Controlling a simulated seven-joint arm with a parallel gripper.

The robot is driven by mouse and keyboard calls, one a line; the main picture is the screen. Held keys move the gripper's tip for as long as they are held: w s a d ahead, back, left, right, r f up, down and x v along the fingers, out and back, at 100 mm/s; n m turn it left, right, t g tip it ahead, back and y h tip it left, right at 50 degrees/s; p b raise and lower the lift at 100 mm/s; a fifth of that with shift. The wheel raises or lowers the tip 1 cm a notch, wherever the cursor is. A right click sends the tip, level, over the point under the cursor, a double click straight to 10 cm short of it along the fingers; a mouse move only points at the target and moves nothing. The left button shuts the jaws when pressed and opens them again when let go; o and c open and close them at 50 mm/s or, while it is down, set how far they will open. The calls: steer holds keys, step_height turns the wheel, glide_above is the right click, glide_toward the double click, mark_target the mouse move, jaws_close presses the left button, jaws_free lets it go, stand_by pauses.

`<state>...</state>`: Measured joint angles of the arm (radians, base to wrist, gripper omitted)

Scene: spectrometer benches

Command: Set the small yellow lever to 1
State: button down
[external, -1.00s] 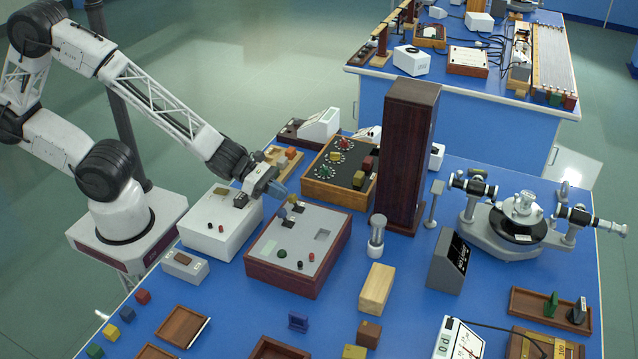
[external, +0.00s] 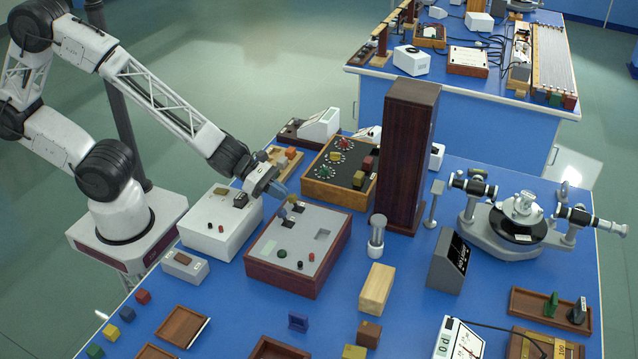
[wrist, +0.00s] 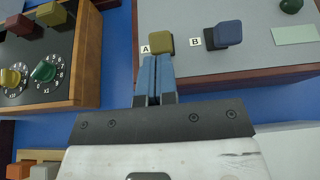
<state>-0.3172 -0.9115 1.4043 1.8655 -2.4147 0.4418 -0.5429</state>
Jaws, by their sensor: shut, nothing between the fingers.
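The small yellow lever (wrist: 160,43) stands beside the label A on the grey top of a wood-sided box (wrist: 285,50). In the external view the yellow lever (external: 293,198) is at the box's back edge. A blue lever (wrist: 228,34) stands beside label B, to the right of the yellow one in the wrist view. My gripper (wrist: 154,62) is shut and empty, its blue fingertips right at the near side of the yellow lever. I cannot tell whether they touch. No 1 marking is readable.
A wooden dial box (external: 340,172) stands behind the lever box. A white instrument box (external: 222,225) is close on its left. A tall dark wooden column (external: 405,155) rises to the right. Blue table shows in front of the lever box.

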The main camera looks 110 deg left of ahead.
mark_target(291, 195)
steer(key=shift+w+r+g, duration=0.2)
steer(key=shift+g, duration=1)
stand_by(1.6)
steer(key=shift+w+r, duration=0.45)
stand_by(1.2)
steer(key=shift+w+r+g, duration=0.2)
steer(key=shift+w+g, duration=0.2)
steer(key=shift+g, duration=0.3)
steer(key=shift+w+r+g, duration=0.2)
steer(key=shift+w+g, duration=0.2)
steer(key=shift+g, duration=0.3)
stand_by(0.6)
steer(key=shift+w+r, duration=0.2)
steer(key=shift+w, duration=0.15)
stand_by(0.4)
steer(key=shift+w+r, duration=0.15)
steer(key=shift+w, duration=0.6)
steer(key=shift+r, duration=0.1)
